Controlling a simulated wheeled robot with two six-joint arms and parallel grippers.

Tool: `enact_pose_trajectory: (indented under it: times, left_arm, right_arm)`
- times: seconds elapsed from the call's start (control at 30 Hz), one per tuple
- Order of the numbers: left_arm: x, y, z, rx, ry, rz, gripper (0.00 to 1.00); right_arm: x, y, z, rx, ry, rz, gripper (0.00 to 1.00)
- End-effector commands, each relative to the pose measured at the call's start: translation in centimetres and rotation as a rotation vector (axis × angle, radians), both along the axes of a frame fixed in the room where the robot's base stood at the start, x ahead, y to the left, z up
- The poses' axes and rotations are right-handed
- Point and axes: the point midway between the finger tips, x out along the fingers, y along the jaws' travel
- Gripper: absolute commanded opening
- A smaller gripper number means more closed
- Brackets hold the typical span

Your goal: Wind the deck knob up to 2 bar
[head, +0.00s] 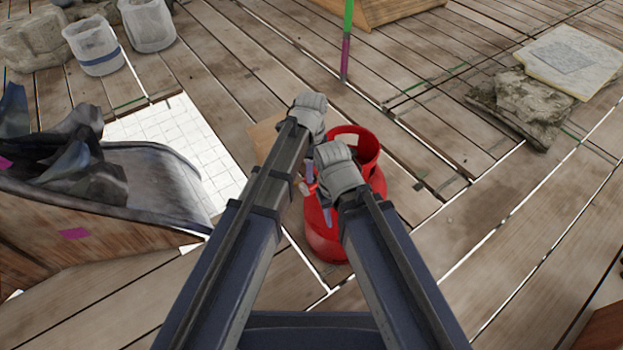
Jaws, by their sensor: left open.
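A red gas cylinder (322,236) stands on the deck just beyond my arms, its red collar (368,146) open at the top. A small pale and red fitting (306,188) shows in the gap between my arms, by the cylinder's top. I cannot tell whether it is the knob, and no dial reading is legible. My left gripper (309,172) is open, close to this fitting, mostly hidden by my arm. I cannot tell whether it touches. My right gripper (327,214) is mostly hidden behind its wrist, over the cylinder, and its jaws cannot be made out.
A wooden-sided container with dark crumpled pieces (92,175) stands at left. A white gridded sheet (190,135) lies behind it. Two pale buckets (92,46) are at upper left. A green and purple pole (346,45) stands behind. Stone slabs (522,105) lie right.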

Motion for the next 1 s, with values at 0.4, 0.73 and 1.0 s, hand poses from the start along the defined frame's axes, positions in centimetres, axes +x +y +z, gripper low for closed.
enact_pose_trajectory:
  times: [0.4, 0.73, 1.0]
  left_arm:
    - [0.0, 0.0, -3.1, 0.000, 0.000, 0.000, 0.68]
    - [0.0, 0.0, -3.0, 0.000, 0.000, 0.000, 0.49]
    - [0.0, 0.0, -3.0, 0.000, 0.000, 0.000, 0.19]
  right_arm:
    - [0.0, -0.1, -3.1, -0.006, -0.002, 0.002, 0.45]
    - [0.0, -0.1, -3.0, -0.006, -0.002, 0.002, 0.45]
    - [0.0, -0.1, -3.0, -0.006, -0.002, 0.001, 0.45]
